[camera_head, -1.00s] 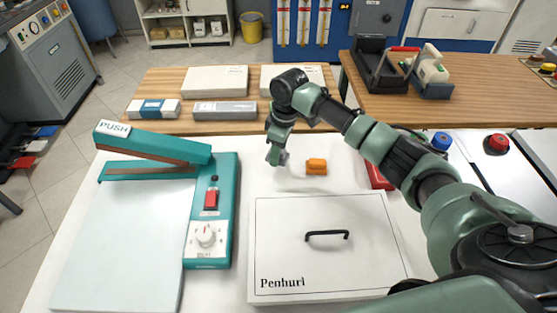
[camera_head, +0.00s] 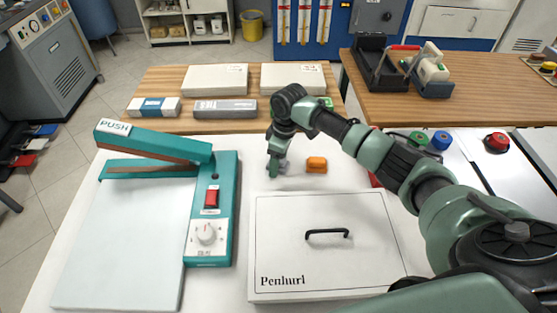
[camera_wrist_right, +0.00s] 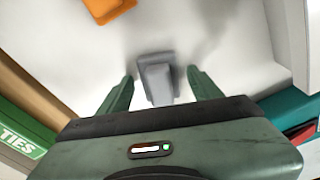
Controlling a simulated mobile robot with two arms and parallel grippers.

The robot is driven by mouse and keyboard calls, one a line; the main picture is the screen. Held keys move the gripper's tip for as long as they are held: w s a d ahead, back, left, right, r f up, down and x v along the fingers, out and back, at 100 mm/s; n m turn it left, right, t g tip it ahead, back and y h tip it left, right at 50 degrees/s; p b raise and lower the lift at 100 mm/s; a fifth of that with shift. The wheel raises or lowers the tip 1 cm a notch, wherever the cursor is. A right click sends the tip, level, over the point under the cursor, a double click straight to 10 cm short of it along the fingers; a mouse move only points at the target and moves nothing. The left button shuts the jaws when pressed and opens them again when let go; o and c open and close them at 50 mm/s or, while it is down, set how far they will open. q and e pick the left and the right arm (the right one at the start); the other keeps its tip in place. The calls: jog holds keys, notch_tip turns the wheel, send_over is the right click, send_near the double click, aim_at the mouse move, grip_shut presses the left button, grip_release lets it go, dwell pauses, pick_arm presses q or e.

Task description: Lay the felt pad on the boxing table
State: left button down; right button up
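A small grey piece (camera_wrist_right: 157,78), which may be the felt pad, lies on the white table (camera_head: 226,143) near its back edge. It also shows in the head view (camera_head: 283,166), partly hidden by my right gripper (camera_head: 275,168). In the wrist view my right gripper (camera_wrist_right: 162,88) is open, with one green finger on each side of the grey piece and narrow gaps between. My left gripper is not in view. I cannot tell for certain which surface is the boxing table.
An orange block (camera_head: 316,165) lies right of the gripper. A white lidded box (camera_head: 330,275) with a black handle is in front. A teal sealer (camera_head: 212,215) stands left. Flat boxes (camera_head: 215,79) sit on the wooden table behind. Another wooden table (camera_head: 480,85) holds a black holder (camera_head: 375,65).

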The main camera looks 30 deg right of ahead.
notch_tip(320, 180, up, 12)
jog(key=s+d, duration=0.1)
jog(key=shift+r+b, duration=0.2)
jog(key=shift+b, duration=0.15)
dwell(0.5)
